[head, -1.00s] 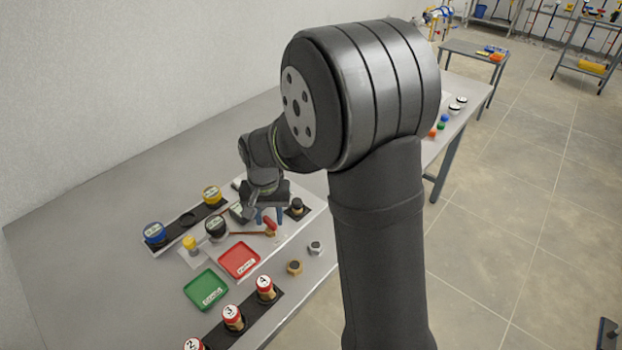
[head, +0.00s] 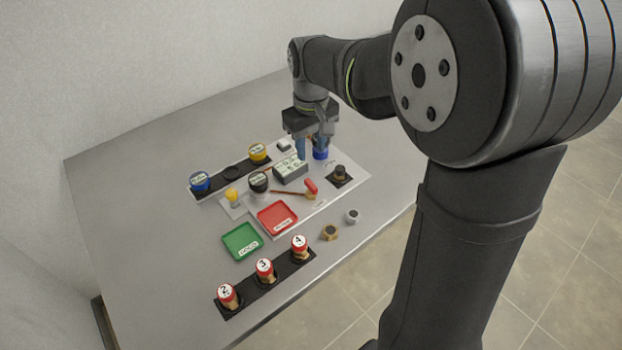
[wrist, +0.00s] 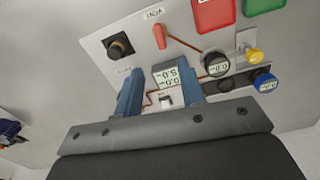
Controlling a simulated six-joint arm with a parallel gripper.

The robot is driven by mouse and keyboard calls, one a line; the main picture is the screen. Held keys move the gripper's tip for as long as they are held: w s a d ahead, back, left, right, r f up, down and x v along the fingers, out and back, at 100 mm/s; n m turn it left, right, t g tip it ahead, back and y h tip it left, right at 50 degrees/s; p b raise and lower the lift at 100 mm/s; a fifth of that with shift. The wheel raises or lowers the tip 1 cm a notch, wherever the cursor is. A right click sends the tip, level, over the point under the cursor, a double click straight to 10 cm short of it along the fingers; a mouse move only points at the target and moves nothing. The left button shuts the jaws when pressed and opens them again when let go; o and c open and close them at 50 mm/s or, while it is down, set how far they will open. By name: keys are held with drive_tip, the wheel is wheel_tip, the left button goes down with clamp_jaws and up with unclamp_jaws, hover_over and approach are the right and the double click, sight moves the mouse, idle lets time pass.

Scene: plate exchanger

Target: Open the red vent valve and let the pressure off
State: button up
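The red vent valve handle (head: 311,187) stands on a light panel (head: 325,199), at the end of a thin red-brown pipe. It also shows in the wrist view (wrist: 163,37), beside a small label. My gripper (head: 312,150) is at the back of the panel, behind the valve and apart from it. In the wrist view its two blue fingers (wrist: 159,90) are spread, with nothing held between them. A grey box with a digital display (head: 290,168) is next to the fingers. The display appears upside down in the wrist view (wrist: 166,77), and its numbers are hard to read.
A black knob (head: 339,173), a round black gauge (head: 259,182) and a yellow knob (head: 232,197) stand around the valve. Red (head: 277,217) and green (head: 241,241) trays lie in front. Numbered red-topped pieces (head: 264,269) stand in a black rack. The table's left side is clear.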

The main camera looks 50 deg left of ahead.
sight(311, 183)
wheel_tip(311, 183, down, 12)
drive_tip(key=shift+r, duration=0.25)
clamp_jaws()
